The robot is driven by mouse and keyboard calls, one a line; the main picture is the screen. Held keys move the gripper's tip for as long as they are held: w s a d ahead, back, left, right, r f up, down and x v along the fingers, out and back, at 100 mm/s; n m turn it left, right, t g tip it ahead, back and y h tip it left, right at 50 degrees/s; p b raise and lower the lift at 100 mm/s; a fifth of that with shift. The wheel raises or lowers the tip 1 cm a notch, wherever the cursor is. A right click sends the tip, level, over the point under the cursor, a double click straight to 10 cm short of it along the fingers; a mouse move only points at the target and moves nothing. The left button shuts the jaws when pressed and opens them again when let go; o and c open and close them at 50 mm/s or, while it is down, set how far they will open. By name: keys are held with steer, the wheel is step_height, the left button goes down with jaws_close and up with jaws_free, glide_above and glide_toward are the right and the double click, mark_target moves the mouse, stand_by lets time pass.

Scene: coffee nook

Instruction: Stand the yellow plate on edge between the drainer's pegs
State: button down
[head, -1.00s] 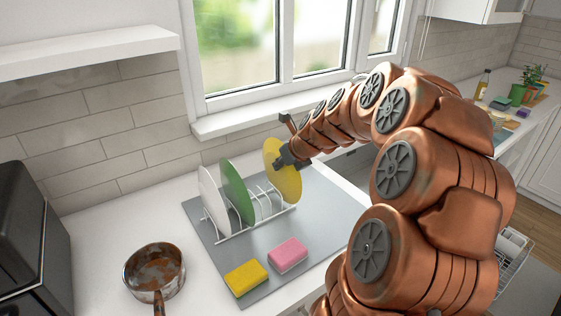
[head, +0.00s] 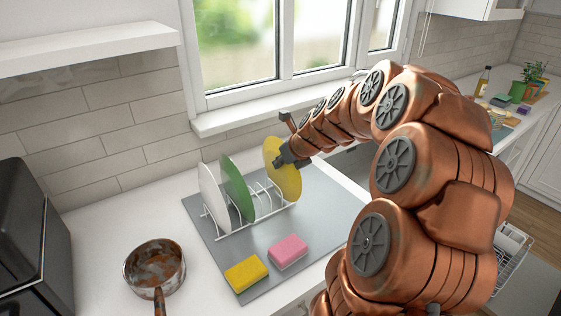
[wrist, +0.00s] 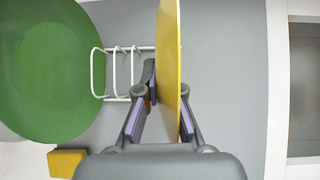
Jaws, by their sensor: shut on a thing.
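The yellow plate (head: 284,172) is upright on edge at the right end of the white wire drainer (head: 232,234). My gripper (head: 284,157) is shut on its upper right part. In the wrist view the yellow plate (wrist: 168,60) is edge-on between the fingers of my gripper (wrist: 163,115), with the drainer's pegs (wrist: 122,72) to its left. I cannot tell whether its lower edge rests in the drainer. A green plate (head: 237,188) and a white plate (head: 213,200) stand on edge further left in the drainer. The green plate also shows in the wrist view (wrist: 50,80).
The drainer stands on a grey mat (head: 325,205). A yellow sponge (head: 246,272) and a pink sponge (head: 288,252) lie at the mat's front. A rusty pan (head: 155,267) is at left. The sink (wrist: 302,90) lies right of the mat. The window sill is behind.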

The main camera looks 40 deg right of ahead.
steer(key=shift+f, duration=0.35)
steer(key=c, duration=1.2)
jaws_free()
steer(key=shift+c, duration=0.2)
steer(key=shift+r+p, duration=3.25)
steer(key=shift+r, duration=0.75)
